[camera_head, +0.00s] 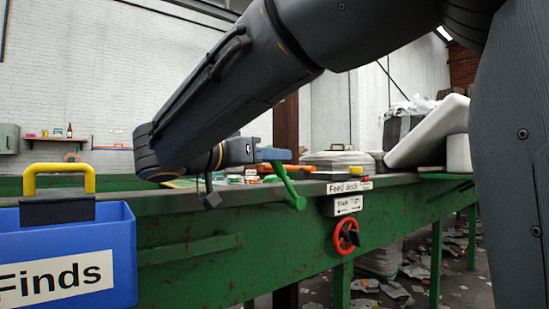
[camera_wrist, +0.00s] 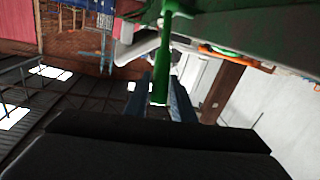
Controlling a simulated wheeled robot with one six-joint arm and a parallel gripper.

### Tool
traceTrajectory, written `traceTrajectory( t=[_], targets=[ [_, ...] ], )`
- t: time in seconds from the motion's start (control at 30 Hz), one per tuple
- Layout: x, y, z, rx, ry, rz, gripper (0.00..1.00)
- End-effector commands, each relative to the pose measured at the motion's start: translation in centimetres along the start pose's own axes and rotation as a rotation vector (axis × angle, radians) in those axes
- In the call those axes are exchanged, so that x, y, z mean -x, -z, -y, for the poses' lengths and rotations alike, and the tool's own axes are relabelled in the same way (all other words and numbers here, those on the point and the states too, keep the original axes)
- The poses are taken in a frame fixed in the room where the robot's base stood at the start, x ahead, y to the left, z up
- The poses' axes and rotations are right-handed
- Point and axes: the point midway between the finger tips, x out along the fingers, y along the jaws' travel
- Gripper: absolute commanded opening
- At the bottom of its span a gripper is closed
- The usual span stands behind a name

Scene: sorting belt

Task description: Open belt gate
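A green lever (camera_head: 287,184) stands at the near edge of the green sorting belt and leans up to the left. My gripper (camera_head: 272,155) is at the lever's upper end, its blue fingers pointing right. In the wrist view the lever (camera_wrist: 165,62) runs down between the two fingers of my gripper (camera_wrist: 161,90). One finger is on each side of its end. I cannot tell whether they press on it or leave a small gap. No separate gate plate can be made out.
A blue "Finds" bin (camera_head: 122,255) with a yellow handle stands at the left front. A red handwheel (camera_head: 346,236) sits below the "Feed deck" sign (camera_head: 349,187). Small items lie on the belt behind my gripper. A white slab (camera_head: 428,130) leans at the back right.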

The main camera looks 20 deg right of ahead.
Motion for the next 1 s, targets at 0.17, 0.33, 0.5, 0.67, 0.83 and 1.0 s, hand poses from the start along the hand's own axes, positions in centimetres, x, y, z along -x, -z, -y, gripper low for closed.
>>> traceTrajectory(
  t=[0.17, 0.33, 0.5, 0.67, 0.83, 1.0],
  targets=[
    [0.0, -0.1, 0.0, 0.0, 0.0, 0.001, 0.37],
    [0.1, -0.1, 0.0, 0.0, 0.0, 0.002, 0.37],
    [1.3, 0.0, 0.1, 0.001, 0.003, 0.002, 0.37],
    [4.0, 0.0, 0.1, 0.001, 0.004, 0.002, 0.37],
    [6.5, 0.0, 0.2, 0.001, 0.003, 0.001, 0.37],
    [7.7, 0.0, 0.1, 0.001, 0.001, 0.002, 0.37]
  ],
)
